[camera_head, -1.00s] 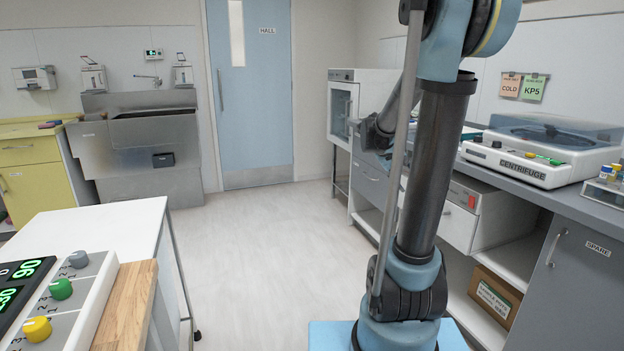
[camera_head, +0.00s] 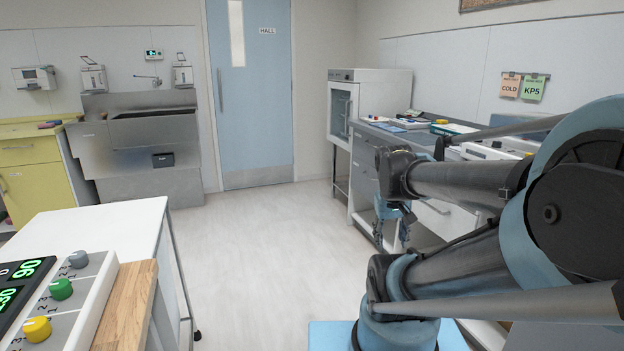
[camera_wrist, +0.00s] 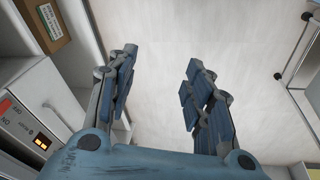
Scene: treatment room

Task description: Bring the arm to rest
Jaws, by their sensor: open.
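My arm is folded low at the right of the head view, with its links bent back on themselves. My gripper (camera_head: 396,226) hangs down at the wrist, in front of the right-hand counter. In the wrist view my gripper (camera_wrist: 158,85) has its two blue fingers spread apart. Nothing is between them, only pale floor (camera_wrist: 165,110) beyond. In the head view my arm hides most of the centrifuge and the front part of the counter.
The grey counter (camera_head: 370,135) runs along the right, with a white cabinet (camera_head: 372,90) at its far end. Open floor (camera_head: 270,240) lies between, up to the blue hall door (camera_head: 250,110).

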